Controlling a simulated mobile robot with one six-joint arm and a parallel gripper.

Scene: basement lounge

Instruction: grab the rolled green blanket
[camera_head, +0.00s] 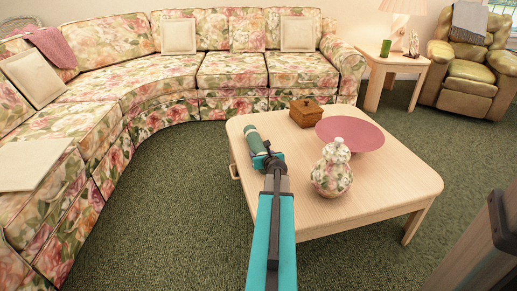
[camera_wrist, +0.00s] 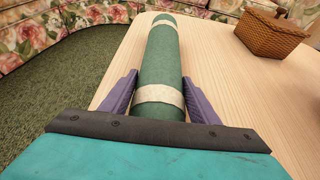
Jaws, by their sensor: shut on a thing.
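The rolled green blanket (camera_wrist: 163,62) has two pale bands around it. In the wrist view it points away from me along the light wood table (camera_wrist: 228,84). My gripper (camera_wrist: 160,92) has one purple finger on each side of the roll's near part and is shut on it. In the head view the green roll (camera_head: 253,137) shows at the table's left end, just past my gripper (camera_head: 267,160). The near end of the roll is hidden behind the gripper body. I cannot tell whether the roll touches the table or is slightly above it.
On the table stand a brown woven box (camera_head: 306,112), a wide pink bowl (camera_head: 350,134) and a floral lidded jar (camera_head: 332,170), right of my gripper. A floral sofa (camera_head: 235,70) curves around the back and left. Green carpet (camera_head: 180,200) lies free between sofa and table.

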